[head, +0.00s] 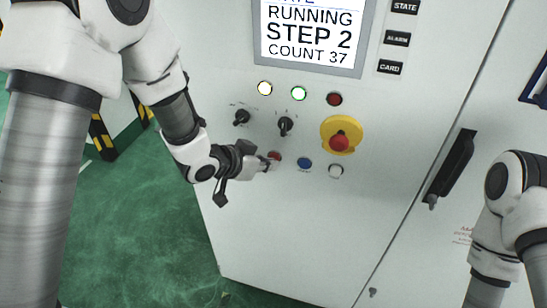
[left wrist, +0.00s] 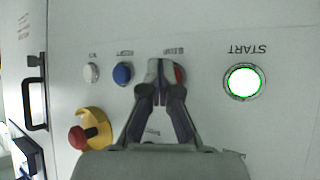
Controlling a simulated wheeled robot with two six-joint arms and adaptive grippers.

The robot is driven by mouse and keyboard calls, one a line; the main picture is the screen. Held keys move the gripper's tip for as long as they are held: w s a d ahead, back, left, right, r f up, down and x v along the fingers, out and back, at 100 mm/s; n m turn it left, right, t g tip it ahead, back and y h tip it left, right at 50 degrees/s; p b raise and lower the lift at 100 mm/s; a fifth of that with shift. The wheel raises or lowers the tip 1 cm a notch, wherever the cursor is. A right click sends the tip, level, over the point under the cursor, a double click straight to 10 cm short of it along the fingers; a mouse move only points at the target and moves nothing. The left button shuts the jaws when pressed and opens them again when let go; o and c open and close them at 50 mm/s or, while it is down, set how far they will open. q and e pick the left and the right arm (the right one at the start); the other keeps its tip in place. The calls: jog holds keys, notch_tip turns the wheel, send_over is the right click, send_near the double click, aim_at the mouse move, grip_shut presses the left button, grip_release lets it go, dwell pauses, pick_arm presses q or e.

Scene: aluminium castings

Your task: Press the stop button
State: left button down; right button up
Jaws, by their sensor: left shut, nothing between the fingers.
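The red stop button (head: 274,155) is on the white cabinet front, left of a blue button. My left gripper (head: 266,164) is shut and empty, its fingertips right at the red button. In the left wrist view the closed fingertips (left wrist: 161,68) cover part of the red button (left wrist: 180,75), whose red edge shows on their right. I cannot tell whether they touch it. A lit white-green button (left wrist: 244,82) with an upside-down START label is farther right there. The screen (head: 311,32) reads RUNNING, STEP 2, COUNT 37. My right arm shows at the right edge; its gripper is out of frame.
A blue button (head: 305,163) and a white button (head: 336,171) follow to the right. A red mushroom button (head: 339,141) on a yellow plate sits above them. Two black rotary switches (head: 285,125) are above my gripper. A black door handle (head: 452,167) projects at right.

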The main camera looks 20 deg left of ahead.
pick_arm(q)
jog(key=shift+w, duration=0.15)
dwell(0.4)
jog(key=shift+s, duration=0.85)
jog(key=s+b, duration=0.1)
jog(key=s, duration=0.4)
jog(key=shift+a, duration=0.1)
dwell(0.4)
